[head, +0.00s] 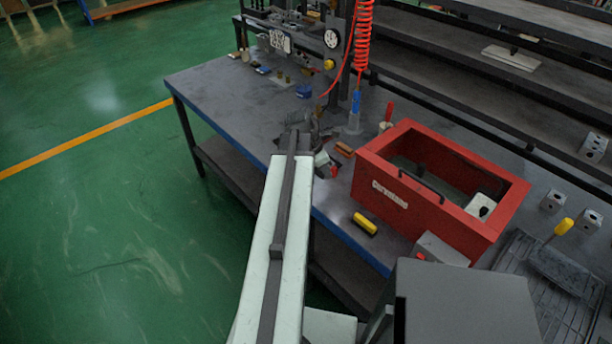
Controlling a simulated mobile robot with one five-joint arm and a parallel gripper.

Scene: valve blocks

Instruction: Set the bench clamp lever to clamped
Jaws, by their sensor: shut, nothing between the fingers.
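My arm reaches forward over the front edge of the workbench (225,95). My gripper (315,130) is at its far end, small, dark and partly hidden by the arm; it is shut and holds nothing. I cannot tell for certain which part is the bench clamp lever. A red upright handle (389,111) stands on a pale base behind the red box, right of my gripper. A yellow-ended lever (563,227) rises at the far right, well away from my gripper. Neither lever's exact setting can be read.
An open red box (450,217) with a dark handle fills the bench's right part. A yellow block (365,223) lies before it. A small red-and-grey piece (326,168) sits beside my arm. A red coiled hose (363,35) hangs behind. Green floor (90,230) is clear at left.

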